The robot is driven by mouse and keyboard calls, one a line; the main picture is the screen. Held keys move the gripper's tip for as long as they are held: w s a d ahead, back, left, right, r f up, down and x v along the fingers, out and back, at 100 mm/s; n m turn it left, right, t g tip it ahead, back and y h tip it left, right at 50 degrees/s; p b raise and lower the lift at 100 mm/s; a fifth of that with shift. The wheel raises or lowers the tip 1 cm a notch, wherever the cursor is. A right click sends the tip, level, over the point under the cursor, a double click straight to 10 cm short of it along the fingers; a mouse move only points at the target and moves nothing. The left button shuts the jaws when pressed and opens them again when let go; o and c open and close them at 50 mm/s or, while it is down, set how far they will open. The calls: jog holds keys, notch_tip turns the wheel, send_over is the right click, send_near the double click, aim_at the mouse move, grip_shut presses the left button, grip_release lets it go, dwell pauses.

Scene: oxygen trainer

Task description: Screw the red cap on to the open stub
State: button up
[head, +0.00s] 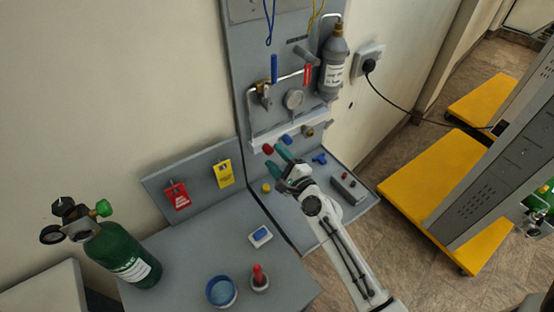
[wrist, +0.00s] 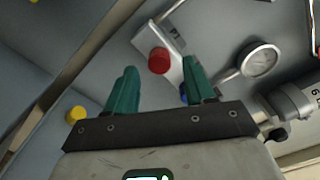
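The red cap (head: 268,148) is at the left end of the white bar (head: 259,141) low on the grey panel. In the wrist view the red cap (wrist: 159,61) sits against the labelled face of the bar, roughly facing me. The stub is not visible, and I cannot tell how far the cap is seated. My gripper (head: 275,155) has teal fingers spread apart. In the wrist view the gripper (wrist: 159,75) shows empty space between its fingers, with the cap just beyond the tips and not touched by either finger.
A blue cap (head: 286,140) and a brass fitting (head: 307,131) sit farther right along the bar. A gauge (head: 293,99) hangs above. A yellow cap (head: 266,187) and blue valve piece (head: 320,158) lie on the grey bench. A green cylinder (head: 122,255) stands left.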

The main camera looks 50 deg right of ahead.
jog(key=n, duration=0.3)
jog(key=shift+f+n+b, duration=0.15)
jog(key=shift+n+b, duration=0.55)
jog(key=shift+n, duration=1)
jog(key=n+b, duration=0.1)
jog(key=n, duration=0.1)
jog(key=shift+n, duration=0.7)
jog(key=shift+n+b, duration=0.8)
jog(key=shift+n, duration=0.9)
